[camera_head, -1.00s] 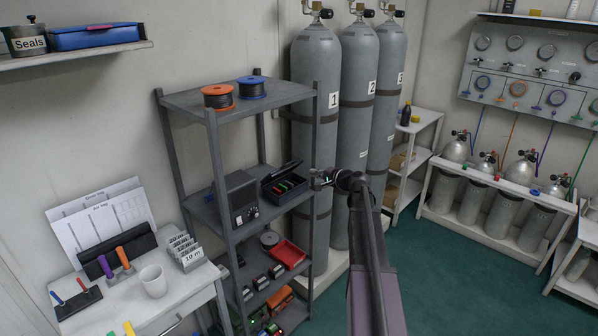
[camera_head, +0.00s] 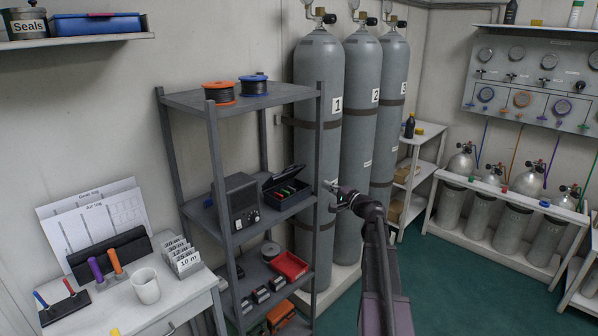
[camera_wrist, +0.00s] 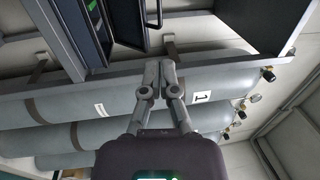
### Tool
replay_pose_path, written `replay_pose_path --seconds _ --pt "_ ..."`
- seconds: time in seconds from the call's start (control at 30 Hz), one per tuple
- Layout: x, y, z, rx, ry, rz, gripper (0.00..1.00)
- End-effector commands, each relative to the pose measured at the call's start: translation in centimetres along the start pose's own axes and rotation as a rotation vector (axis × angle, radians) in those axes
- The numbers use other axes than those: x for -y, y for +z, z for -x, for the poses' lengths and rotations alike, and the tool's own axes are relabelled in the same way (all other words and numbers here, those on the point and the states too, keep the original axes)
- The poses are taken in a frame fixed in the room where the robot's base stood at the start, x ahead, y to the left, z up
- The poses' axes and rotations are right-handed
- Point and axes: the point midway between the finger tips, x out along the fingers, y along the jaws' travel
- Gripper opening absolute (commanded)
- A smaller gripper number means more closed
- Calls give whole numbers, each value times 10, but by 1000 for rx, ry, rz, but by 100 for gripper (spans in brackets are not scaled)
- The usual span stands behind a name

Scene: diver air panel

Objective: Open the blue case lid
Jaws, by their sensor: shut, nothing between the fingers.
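The blue case (camera_head: 95,24) lies on the wall shelf at the upper left of the head view. Its lid looks shut, and fine details are too small to tell. My gripper (camera_head: 329,186) is far to the right of the case and lower, in front of the grey cylinders and beside the rack's front post. In the wrist view my gripper (camera_wrist: 159,66) has its fingers together with nothing held. The blue case does not show in the wrist view.
A tin marked Seals (camera_head: 25,22) stands left of the case on the wall shelf (camera_head: 75,42). A grey rack (camera_head: 216,165) holds spools, a radio-like box (camera_head: 238,205) and an open black case (camera_head: 287,188). Tall cylinders (camera_head: 318,85) stand behind my gripper. Green floor is clear at lower right.

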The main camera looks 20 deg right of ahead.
Motion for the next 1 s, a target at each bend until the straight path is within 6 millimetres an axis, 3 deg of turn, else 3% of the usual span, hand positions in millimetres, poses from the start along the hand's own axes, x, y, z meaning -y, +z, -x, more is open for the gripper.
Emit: replay_pose_path --seconds 0.37,1.0 --pt "0 -1 -15 1 1 0 0" --pt "0 -1 -106 2 1 -1 0"
